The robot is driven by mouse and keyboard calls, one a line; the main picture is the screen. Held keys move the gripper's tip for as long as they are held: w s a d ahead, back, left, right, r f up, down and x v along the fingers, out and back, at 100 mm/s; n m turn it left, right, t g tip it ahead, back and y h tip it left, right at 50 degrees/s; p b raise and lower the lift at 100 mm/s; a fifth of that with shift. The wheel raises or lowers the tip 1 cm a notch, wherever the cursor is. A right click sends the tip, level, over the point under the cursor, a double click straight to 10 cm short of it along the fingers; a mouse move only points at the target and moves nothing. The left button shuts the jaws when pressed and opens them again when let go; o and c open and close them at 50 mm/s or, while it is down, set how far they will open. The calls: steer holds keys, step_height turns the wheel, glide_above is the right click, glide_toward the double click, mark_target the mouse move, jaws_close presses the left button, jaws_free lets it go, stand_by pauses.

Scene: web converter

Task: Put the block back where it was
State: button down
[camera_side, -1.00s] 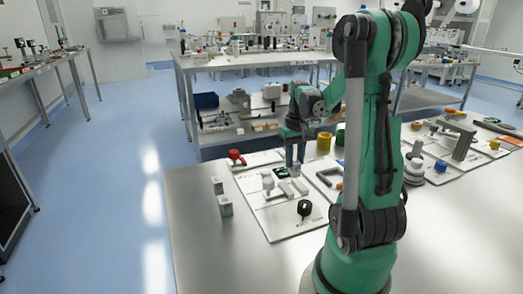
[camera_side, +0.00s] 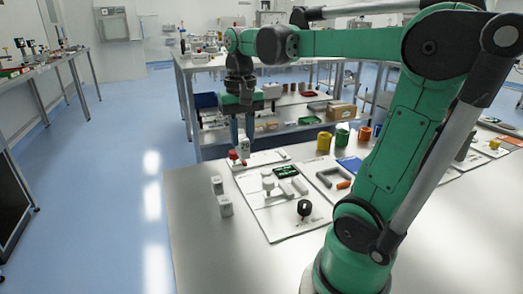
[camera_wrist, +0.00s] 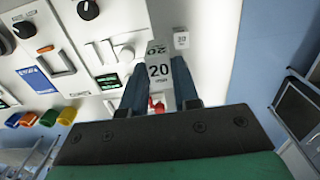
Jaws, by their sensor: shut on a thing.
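A pale block (camera_wrist: 160,72) marked "20" sits between the two blue fingers of my gripper (camera_wrist: 158,88) in the wrist view. In the side view my gripper (camera_side: 242,135) points down over the far left of the table, and the held block (camera_side: 244,147) shows as a small pale shape at its tips. It is held above the table near a red-handled part (camera_side: 233,157). Two more pale blocks, a farther one (camera_side: 217,185) and a nearer one (camera_side: 225,205), stand on bare table at the left. One block marked "30" (camera_wrist: 181,39) shows in the wrist view.
White boards with fixtures, among them a board (camera_side: 285,220) with a black knob (camera_side: 304,208), cover the table's middle. Yellow (camera_side: 324,141) and green (camera_side: 342,137) cups stand at the back. The table's left front is clear (camera_side: 205,250).

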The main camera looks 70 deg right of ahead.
steer(key=a+r, duration=0.3)
steer(key=a, duration=0.3)
steer(key=f, duration=1.9)
steer(key=shift+s+f, duration=0.25)
steer(key=shift+s, duration=0.15)
steer(key=c, duration=1.1)
jaws_free()
steer(key=shift+f, duration=0.15)
steer(key=o, duration=0.4)
steer(key=shift+o, duration=0.2)
